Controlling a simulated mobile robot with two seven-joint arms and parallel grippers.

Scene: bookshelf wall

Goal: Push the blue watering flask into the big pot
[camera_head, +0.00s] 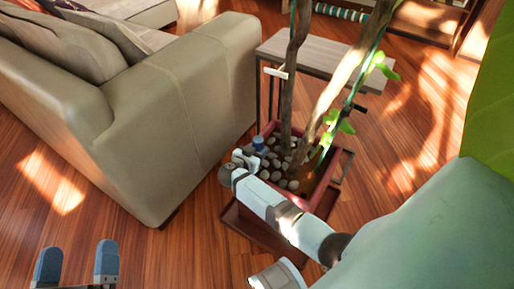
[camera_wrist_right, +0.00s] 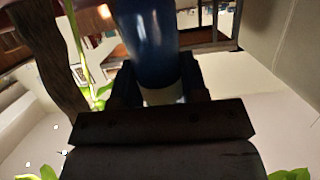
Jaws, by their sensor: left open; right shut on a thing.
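The big pot (camera_head: 323,186) is a dark red square planter filled with pebbles, with a tree growing from it. The blue watering flask (camera_head: 259,144) shows as a small blue shape at the pot's back left, over the pebbles. My right gripper (camera_head: 246,156) is at the pot's left edge, shut on the flask. In the right wrist view the flask's blue body (camera_wrist_right: 148,40) stands out between the dark fingers (camera_wrist_right: 155,88), with a paler part between them. Whether its tip is in the soil is hidden. My left gripper (camera_head: 77,264) is open and empty above the floor at lower left.
A grey-green sofa (camera_head: 180,110) stands close to the pot's left. A small side table (camera_head: 325,62) is behind the pot. Tree trunks (camera_head: 290,80) rise from the pot beside the flask. Wooden floor is open at lower left and at right.

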